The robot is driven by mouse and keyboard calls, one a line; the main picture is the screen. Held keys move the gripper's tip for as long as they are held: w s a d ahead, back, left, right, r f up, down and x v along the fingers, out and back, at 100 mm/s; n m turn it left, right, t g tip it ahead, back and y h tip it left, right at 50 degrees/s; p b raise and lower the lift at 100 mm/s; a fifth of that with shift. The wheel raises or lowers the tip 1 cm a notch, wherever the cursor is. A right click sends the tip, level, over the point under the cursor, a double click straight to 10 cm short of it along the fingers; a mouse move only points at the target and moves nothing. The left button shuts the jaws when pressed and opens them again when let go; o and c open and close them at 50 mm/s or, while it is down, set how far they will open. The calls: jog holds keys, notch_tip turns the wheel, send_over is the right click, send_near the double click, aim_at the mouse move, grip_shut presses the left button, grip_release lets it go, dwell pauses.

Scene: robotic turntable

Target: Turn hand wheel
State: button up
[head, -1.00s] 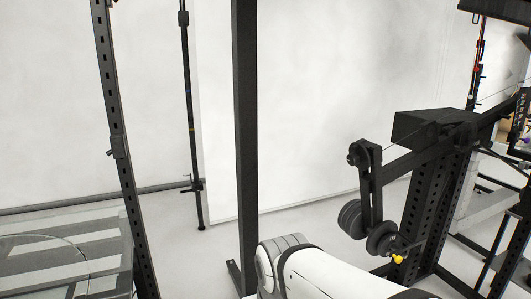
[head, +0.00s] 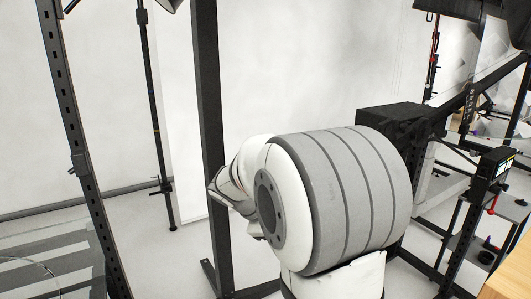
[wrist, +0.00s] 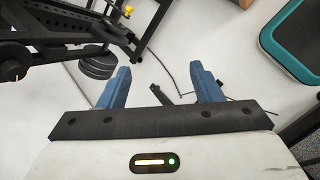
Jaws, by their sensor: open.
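In the wrist view, dark round wheels (wrist: 98,63) sit at the upper left beside black frame parts, with a yellow knob (wrist: 127,11) above them. I cannot tell for sure which part is the hand wheel. The wheels lie just beyond and to the left of the left finger in the picture, with no contact visible. In the head view my arm covers the wheels, and my gripper cannot be made out there.
In the head view a black post (head: 208,120) and a perforated upright (head: 75,160) stand at left. A black box (head: 395,120) and a wooden surface (head: 508,282) are at right. The wrist view shows a teal-edged panel (wrist: 298,42) at right and a cable on pale floor.

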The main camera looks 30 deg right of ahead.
jog(key=w+d+r+n+t+h+p, duration=0.1)
jog(key=w+d+r+n+h+p, duration=0.3)
jog(key=w+d, duration=0.6)
jog(key=w+d+n+h+p, duration=0.3)
jog(key=w+d+n+h, duration=0.35)
jog(key=w, duration=0.45)
jog(key=shift+y, duration=0.35)
jog(key=d, duration=0.2)
jog(key=d+p, duration=0.1)
jog(key=d, duration=0.2)
jog(key=d+p, duration=0.1)
jog(key=d, duration=0.1)
jog(key=shift+w+d+r, duration=0.1)
jog(key=shift+w+d, duration=0.15)
jog(key=shift+w, duration=0.1)
jog(key=shift+t, duration=0.4)
jog(key=shift+c, duration=0.3)
